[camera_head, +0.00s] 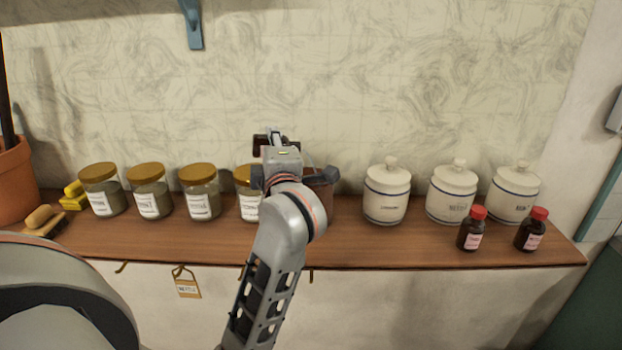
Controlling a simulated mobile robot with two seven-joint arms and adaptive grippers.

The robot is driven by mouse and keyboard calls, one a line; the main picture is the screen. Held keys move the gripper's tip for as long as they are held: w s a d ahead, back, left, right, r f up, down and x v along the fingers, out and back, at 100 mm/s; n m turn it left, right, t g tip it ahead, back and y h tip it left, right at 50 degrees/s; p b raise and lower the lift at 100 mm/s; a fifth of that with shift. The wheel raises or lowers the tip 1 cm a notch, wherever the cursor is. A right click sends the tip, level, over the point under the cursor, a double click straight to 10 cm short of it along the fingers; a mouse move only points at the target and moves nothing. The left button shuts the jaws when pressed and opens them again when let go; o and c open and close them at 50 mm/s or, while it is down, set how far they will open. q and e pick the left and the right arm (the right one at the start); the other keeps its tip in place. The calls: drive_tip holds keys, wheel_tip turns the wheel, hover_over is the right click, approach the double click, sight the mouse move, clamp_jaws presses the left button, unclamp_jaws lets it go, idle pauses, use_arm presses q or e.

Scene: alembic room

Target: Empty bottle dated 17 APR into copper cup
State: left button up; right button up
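My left arm reaches up over the middle of the shelf, and its gripper (274,138) is raised near the wall. A dark reddish-brown bottle (260,144) shows at the gripper, mostly hidden behind it, and seems held between the fingers. Its label and any date are hidden. A brown, copper-coloured cup (322,192) stands on the shelf behind my wrist, partly covered by it; its inside is not visible. Two dark bottles with red caps, one (471,230) and another (531,230), stand upright at the right; their label print is too small to read. My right gripper is not in view.
Several gold-lidded jars (202,192) stand along the left of the wooden shelf (400,245). White lidded canisters (387,193) stand to the right. A brush (44,220) and a terracotta pot (12,185) are at the far left. The front strip between cup and bottles is clear.

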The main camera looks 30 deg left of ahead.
use_arm(q)
drive_tip(key=shift+r, duration=0.1)
drive_tip(key=shift+w+r+m, duration=0.1)
drive_tip(key=shift+r+m, duration=0.1)
drive_tip(key=shift+m, duration=0.4)
drive_tip(key=shift+d+r, duration=0.1)
drive_tip(key=shift+w+d+r+m, duration=0.1)
drive_tip(key=shift+r+m, duration=0.1)
drive_tip(key=shift+m, duration=0.4)
